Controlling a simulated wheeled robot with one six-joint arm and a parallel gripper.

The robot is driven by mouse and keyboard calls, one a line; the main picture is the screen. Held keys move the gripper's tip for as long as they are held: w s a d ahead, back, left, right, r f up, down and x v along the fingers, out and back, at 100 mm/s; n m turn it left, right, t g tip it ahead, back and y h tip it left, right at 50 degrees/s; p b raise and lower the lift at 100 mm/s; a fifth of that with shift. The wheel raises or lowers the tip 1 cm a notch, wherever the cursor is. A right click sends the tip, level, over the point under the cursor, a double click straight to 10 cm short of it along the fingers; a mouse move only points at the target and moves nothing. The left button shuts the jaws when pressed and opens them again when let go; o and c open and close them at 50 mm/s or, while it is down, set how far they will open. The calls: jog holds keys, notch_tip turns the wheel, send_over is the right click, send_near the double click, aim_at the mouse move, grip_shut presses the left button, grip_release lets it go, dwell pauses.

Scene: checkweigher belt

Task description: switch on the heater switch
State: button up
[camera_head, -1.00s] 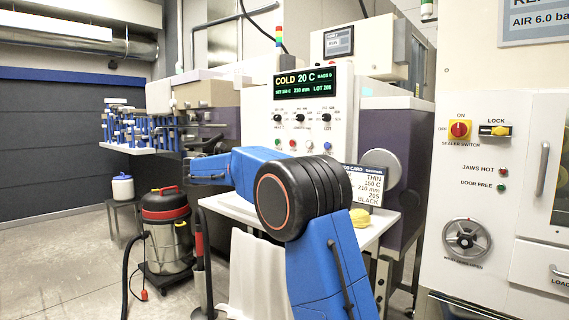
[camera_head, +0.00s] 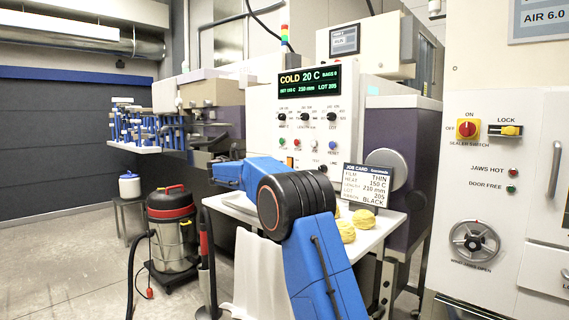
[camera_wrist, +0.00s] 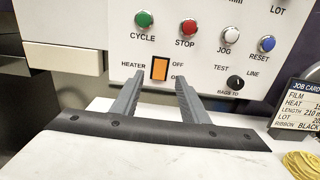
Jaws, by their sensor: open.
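The heater switch (camera_wrist: 160,69) is an orange rocker in a black frame on the white panel (camera_wrist: 205,55), with HEATER to its left and OFF and a partly covered lower label to its right. In the wrist view my gripper (camera_wrist: 160,83) is open and empty, its two grey fingers pointing at the panel, one on each side below the switch. I cannot tell whether they touch the panel. The panel display (camera_head: 309,82) reads COLD 20 C.
Above the switch are the green CYCLE (camera_wrist: 144,19) and red STOP (camera_wrist: 187,27) buttons; a black TEST/LINE knob (camera_wrist: 236,82) is to the right. A job card (camera_head: 366,185) and yellow bundles (camera_head: 363,219) are on the white table (camera_head: 385,232). A vacuum cleaner (camera_head: 172,232) stands at left.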

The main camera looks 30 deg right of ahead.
aim_at(289, 161)
jog(key=x, duration=0.8)
jog(key=shift+d, duration=0.1)
